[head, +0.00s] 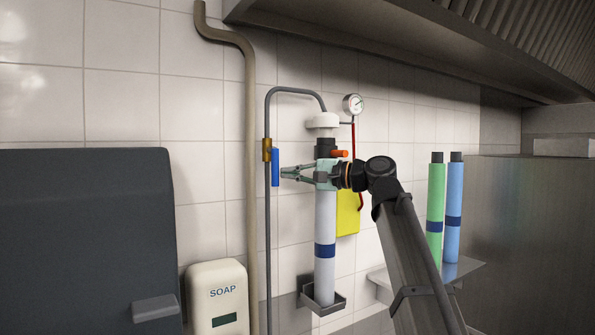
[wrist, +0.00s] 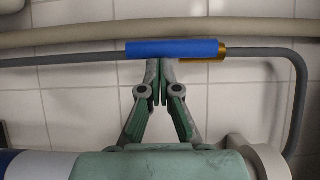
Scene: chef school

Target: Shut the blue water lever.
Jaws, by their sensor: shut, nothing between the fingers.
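The blue water lever (head: 276,167) hangs straight down from a brass valve (head: 266,149) on a thin grey pipe. In the wrist view the blue lever (wrist: 172,49) lies along the pipe, with a little brass (wrist: 222,54) at its right end. My gripper (head: 283,172) is shut and empty, its tips at the right side of the lever. In the wrist view the gripper tips (wrist: 160,76) meet just at the lever's edge. I cannot tell whether they touch it.
A white filter cylinder (head: 325,225) stands in a wall bracket (head: 322,298) close to my gripper. An orange lever (head: 340,153) and a pressure gauge (head: 353,104) are beside it. A thick beige pipe (head: 251,200) runs left of the lever. A soap dispenser (head: 217,278) is below left.

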